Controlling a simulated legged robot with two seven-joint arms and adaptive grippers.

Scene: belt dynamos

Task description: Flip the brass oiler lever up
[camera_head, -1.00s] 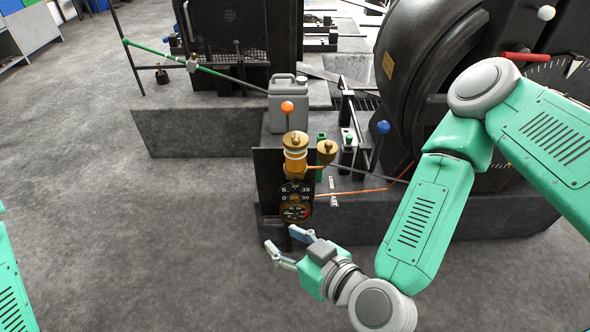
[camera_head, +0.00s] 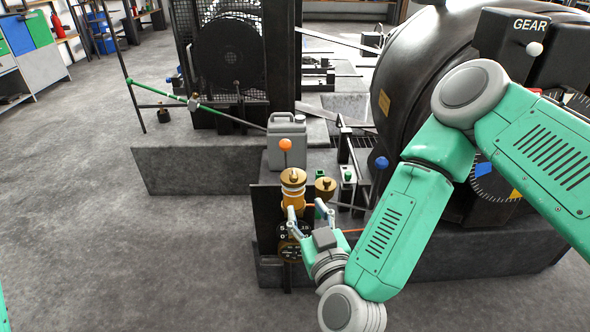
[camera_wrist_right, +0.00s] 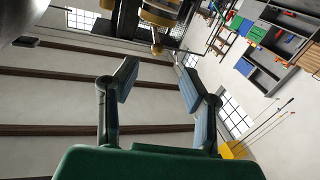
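The brass oiler (camera_head: 293,188) stands upright on top of a dark panel, with a round brass cap and an amber band. A smaller brass cup (camera_head: 325,187) is to its right. I cannot clearly make out the oiler's lever. My right gripper (camera_head: 305,208) is open and empty, its fingers spread just below the oiler and cup and partly covering the gauge. Whether a finger touches the oiler, I cannot tell. In the right wrist view, brass parts (camera_wrist_right: 160,16) show beyond the open fingertips, cut off by the top edge. My left gripper is out of view.
A gauge panel (camera_head: 265,212) is below the oiler. A blue-knobbed lever (camera_head: 381,163) is to the right, near the big black machine (camera_head: 420,60). The floor at left is clear.

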